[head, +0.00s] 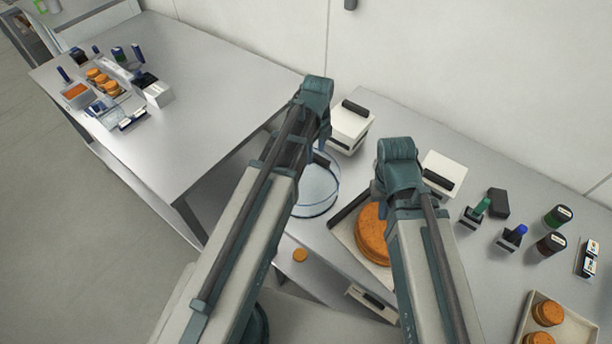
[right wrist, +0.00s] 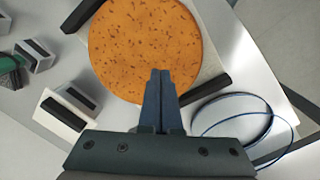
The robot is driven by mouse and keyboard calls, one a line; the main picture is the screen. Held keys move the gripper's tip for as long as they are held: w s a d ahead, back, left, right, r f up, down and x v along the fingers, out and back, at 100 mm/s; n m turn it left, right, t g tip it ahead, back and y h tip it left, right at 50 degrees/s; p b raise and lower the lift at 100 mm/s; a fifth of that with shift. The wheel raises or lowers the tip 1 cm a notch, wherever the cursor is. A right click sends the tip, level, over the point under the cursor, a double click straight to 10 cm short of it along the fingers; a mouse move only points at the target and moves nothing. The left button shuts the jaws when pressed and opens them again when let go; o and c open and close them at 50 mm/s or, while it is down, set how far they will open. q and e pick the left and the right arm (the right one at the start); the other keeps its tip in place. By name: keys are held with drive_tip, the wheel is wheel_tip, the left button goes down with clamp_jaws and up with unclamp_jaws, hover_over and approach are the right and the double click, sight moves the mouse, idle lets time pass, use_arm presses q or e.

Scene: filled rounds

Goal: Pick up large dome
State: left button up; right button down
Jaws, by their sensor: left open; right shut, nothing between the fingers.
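The large dome (head: 317,190) is clear with a blue rim and stands on the right-hand table, partly hidden behind my left arm in the head view. Its thin blue rim also shows at the lower right of the right wrist view (right wrist: 238,96). My left gripper (head: 322,140) is open near the dome's back edge, mostly hidden by its own arm; I cannot tell whether it touches. My right gripper (right wrist: 160,75) is shut and empty, over the edge of a large orange round (right wrist: 145,45), beside the dome.
The round lies on a pale board with dark handles (head: 345,228). White boxes with black handles (head: 350,125) stand behind. Stamps, jars and a tray of small orange rounds (head: 575,325) are at the right. Another table (head: 190,120) stands left.

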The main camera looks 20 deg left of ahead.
use_arm(q)
drive_tip(key=shift+f, duration=0.3)
idle(0.5)
clamp_jaws()
idle(1.3)
